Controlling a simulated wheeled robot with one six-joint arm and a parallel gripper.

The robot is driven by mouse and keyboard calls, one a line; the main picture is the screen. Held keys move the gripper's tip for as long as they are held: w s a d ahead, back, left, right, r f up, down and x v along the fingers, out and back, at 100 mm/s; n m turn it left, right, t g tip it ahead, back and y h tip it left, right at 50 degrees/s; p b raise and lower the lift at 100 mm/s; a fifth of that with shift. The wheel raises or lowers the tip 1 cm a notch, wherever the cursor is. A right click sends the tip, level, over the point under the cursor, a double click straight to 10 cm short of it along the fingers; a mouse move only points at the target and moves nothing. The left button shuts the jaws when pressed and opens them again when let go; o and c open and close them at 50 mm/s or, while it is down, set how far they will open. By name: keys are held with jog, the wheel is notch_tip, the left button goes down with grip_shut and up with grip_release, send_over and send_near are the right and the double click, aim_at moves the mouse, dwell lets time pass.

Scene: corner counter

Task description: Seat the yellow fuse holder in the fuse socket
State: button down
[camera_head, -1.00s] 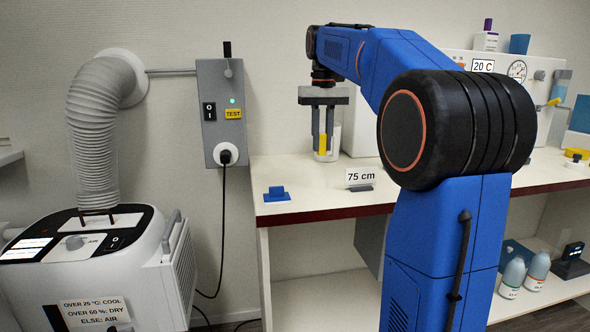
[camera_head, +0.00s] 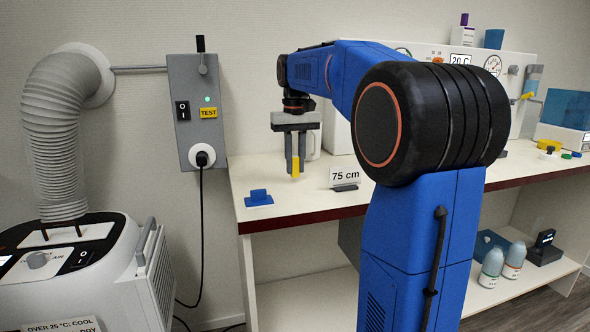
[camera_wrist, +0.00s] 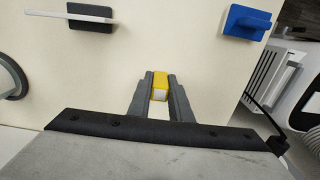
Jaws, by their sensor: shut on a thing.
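The yellow fuse holder (camera_head: 296,168) is pinched between the two grey fingers of my gripper (camera_head: 293,166), above the counter. In the wrist view the fuse holder (camera_wrist: 160,82) shows between the fingertips (camera_wrist: 160,88), with a pale lower face. Whether it touches the counter is not clear. A blue piece with an upright tab on a flat base (camera_head: 258,197) stands on the counter to the left of my gripper; it also shows at upper right in the wrist view (camera_wrist: 246,22). I cannot make out the fuse socket for certain in either view.
A grey switch box (camera_head: 198,115) is on the wall at left. The counter (camera_head: 290,204) is bare between the blue piece and sign.

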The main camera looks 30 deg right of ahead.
jog(key=shift+f, duration=0.95)
jog(key=shift+f, duration=0.1)
jog(key=c, duration=1.6)
grip_release()
